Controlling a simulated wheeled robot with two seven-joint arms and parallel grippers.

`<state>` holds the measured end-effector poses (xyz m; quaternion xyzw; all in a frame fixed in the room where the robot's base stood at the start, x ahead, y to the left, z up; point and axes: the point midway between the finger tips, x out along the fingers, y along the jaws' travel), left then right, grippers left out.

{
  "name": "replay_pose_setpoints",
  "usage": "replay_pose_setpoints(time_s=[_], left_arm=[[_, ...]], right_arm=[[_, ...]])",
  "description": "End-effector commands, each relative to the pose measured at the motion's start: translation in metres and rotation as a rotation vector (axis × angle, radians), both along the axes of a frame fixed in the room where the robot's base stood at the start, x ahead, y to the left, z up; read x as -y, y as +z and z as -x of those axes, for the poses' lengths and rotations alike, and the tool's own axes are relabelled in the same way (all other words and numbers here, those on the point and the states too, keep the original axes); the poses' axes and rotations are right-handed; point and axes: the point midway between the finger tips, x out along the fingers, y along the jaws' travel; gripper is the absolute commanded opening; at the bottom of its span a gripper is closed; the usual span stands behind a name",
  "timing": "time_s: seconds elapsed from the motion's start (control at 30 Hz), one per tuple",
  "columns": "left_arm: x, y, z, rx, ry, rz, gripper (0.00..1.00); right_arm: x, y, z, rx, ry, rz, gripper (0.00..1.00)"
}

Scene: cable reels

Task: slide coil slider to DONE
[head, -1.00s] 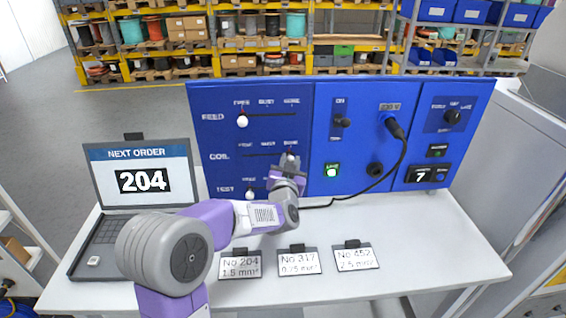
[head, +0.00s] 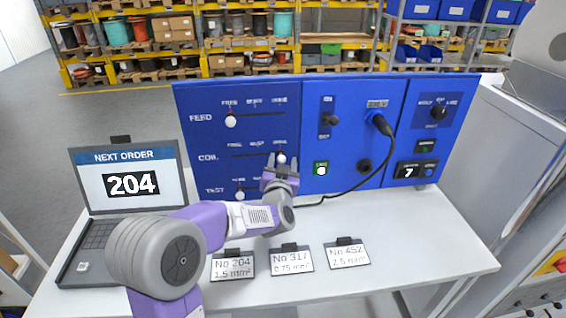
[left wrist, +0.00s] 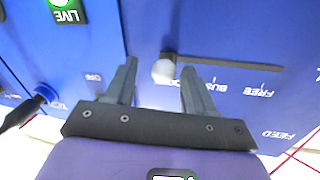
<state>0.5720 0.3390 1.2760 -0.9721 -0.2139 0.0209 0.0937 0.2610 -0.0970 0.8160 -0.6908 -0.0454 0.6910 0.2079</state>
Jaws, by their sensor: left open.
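The coil slider's white knob (head: 281,158) sits at the right end of its slot on the blue panel, under the DONE label. In the left wrist view, which is upside down, the knob (left wrist: 163,70) stands at the slot's end, between and just beyond the fingertips. My left gripper (head: 282,168) is open just in front of the knob. Its two fingers (left wrist: 158,82) look apart from it, with nothing held. My right gripper is not in view.
The feed knob (head: 231,121) and test knob (head: 240,195) stand at the FREE side of their rows. A black cable (head: 372,168) loops across the panel's right part. A laptop (head: 130,182) showing 204 and number cards (head: 292,260) lie on the white table.

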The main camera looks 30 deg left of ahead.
Motion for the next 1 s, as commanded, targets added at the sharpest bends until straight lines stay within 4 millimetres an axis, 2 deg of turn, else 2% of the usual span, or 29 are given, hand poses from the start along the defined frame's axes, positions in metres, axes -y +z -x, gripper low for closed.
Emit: replay_pose_setpoints(time_s=[0.2, 0.4, 0.57, 1.0], left_arm=[[0.016, 0.000, 0.032, 0.001, -0.004, 0.002, 0.54], [0.027, 0.000, 0.055, 0.001, -0.004, 0.001, 0.54], [0.030, 0.000, 0.061, 0.000, -0.004, 0.000, 0.54], [0.030, 0.000, 0.061, 0.000, -0.003, -0.001, 0.54]], right_arm=[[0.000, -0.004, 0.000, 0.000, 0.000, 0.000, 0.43], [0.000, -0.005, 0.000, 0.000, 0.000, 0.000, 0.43], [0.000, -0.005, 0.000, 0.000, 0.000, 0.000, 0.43], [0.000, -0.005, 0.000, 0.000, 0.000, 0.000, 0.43]])
